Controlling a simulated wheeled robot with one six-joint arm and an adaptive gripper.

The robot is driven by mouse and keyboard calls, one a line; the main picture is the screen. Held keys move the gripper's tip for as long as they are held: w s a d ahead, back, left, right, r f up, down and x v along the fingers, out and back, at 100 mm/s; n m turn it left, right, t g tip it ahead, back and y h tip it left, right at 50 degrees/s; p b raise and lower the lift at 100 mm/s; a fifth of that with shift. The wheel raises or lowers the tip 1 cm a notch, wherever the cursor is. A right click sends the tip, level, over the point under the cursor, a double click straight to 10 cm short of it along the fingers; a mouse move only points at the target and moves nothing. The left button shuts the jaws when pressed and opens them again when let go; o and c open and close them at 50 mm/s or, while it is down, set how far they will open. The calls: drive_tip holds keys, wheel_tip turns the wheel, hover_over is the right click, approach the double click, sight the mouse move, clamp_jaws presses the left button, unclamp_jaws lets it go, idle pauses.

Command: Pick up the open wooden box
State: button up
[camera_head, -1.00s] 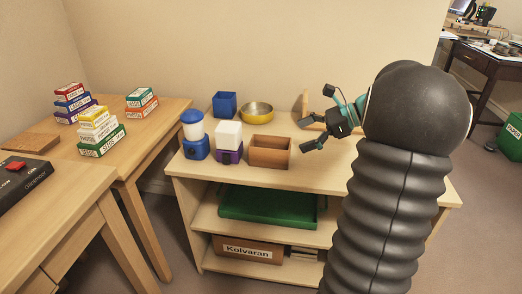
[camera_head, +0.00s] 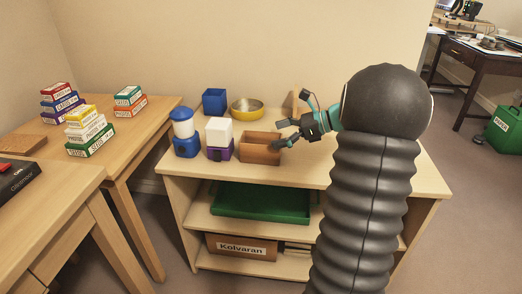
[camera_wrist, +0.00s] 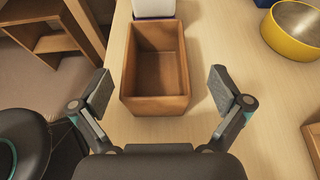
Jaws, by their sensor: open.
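The open wooden box (camera_head: 259,152) is brown, rectangular and empty, and stands upright on the top of the light wooden shelf unit. My gripper (camera_head: 279,134) is open at its right end, and one finger overlaps the box in the head view. In the wrist view the box (camera_wrist: 156,104) lies ahead, with its near end between the two spread fingertips of my gripper (camera_wrist: 164,92). Gaps show between each finger and the box walls. I cannot tell how high the fingers are relative to the rim.
A white-and-purple block stack (camera_head: 219,139) stands close to the box's left end. A blue-and-white canister (camera_head: 184,133), a blue cup (camera_head: 214,101) and a yellow bowl (camera_head: 247,109) are nearby. A wooden item (camera_head: 294,103) stands behind my gripper. The shelf top (camera_head: 230,175) is clear in front.

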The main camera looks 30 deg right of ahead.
sight(261, 138)
drive_tip(key=x, duration=0.5)
drive_tip(key=shift+s+a+r, duration=0.15)
drive_tip(key=shift+a+r, duration=0.05)
drive_tip(key=shift+a, duration=0.05)
drive_tip(key=c, duration=1.2)
